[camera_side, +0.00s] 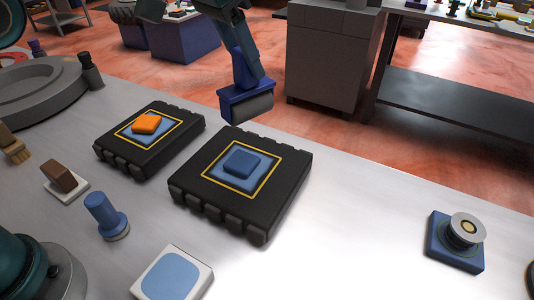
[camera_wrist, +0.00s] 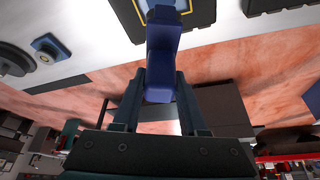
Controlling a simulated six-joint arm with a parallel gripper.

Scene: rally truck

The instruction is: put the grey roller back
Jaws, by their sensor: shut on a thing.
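The grey roller (camera_side: 252,108) is a short grey cylinder in a dark blue frame with a dark blue handle. My gripper (camera_side: 246,65) is shut on that handle and holds the roller in the air, near the far edge of the table. In the wrist view, the blue handle (camera_wrist: 160,70) stands between the two fingers of my gripper (camera_wrist: 160,88). The roller's grey part is mostly hidden there by its blue frame.
Two black ribbed pads lie on the table, one with an orange block (camera_side: 147,123), one with a blue block (camera_side: 241,163). A blue knobbed tool (camera_side: 106,216), a white tray with blue inset (camera_side: 205,283) and a blue-based spool (camera_side: 441,242) stand nearby. The right middle is clear.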

